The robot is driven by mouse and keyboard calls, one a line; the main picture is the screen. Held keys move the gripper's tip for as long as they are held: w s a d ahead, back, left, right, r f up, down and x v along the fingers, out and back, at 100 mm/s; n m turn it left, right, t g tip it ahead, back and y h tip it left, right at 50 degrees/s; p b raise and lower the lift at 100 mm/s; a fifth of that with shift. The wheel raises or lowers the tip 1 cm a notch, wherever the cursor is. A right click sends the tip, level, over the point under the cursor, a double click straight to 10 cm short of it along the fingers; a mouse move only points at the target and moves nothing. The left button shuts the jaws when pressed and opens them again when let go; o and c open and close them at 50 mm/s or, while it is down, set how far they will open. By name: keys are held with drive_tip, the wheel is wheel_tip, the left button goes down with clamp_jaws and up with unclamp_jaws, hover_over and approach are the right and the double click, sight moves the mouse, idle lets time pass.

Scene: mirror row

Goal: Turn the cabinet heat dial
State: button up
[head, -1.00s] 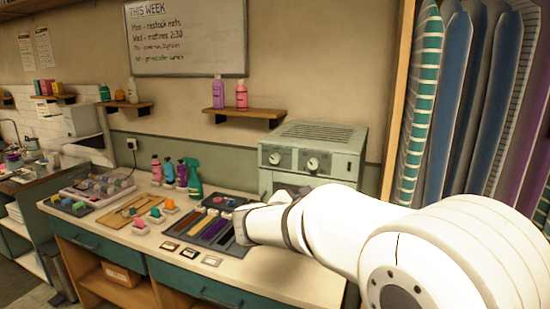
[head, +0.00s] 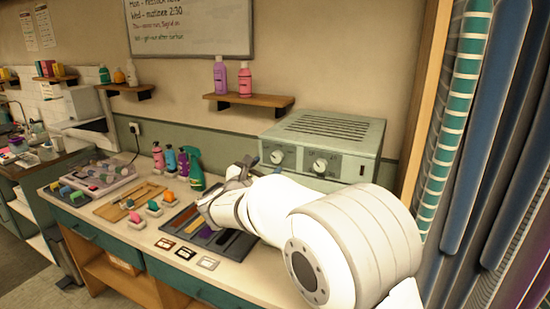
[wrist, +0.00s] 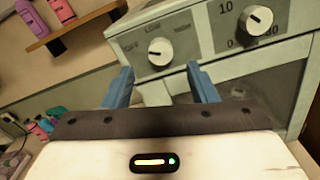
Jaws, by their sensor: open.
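The grey-green cabinet (head: 330,133) stands at the right back of the counter. Its front has two round pale dials. The left dial (head: 277,157) has small, blurred word-like labels and appears to be the heat dial; it also shows in the wrist view (wrist: 159,51). The right dial (wrist: 255,20) has numbers around it, such as 0 and 10. My gripper (wrist: 160,82) is open and empty, its two blue fingers pointing at the cabinet. In the wrist view the left dial sits between and just above the fingertips, apparently untouched. In the head view my gripper (head: 248,165) is left of the dials.
A green spray bottle (head: 193,172) and several other bottles stand left of my gripper. A dark tray (head: 235,245) with coloured strips lies below my arm. A wooden shelf (head: 248,100) with two bottles hangs on the wall. Tall fabric-like panels (head: 465,120) fill the right.

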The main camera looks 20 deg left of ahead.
sight(275, 159)
drive_tip(key=w+p, duration=0.1)
drive_tip(key=w, duration=0.4)
drive_tip(key=shift+d, duration=0.2)
drive_tip(key=c, duration=1)
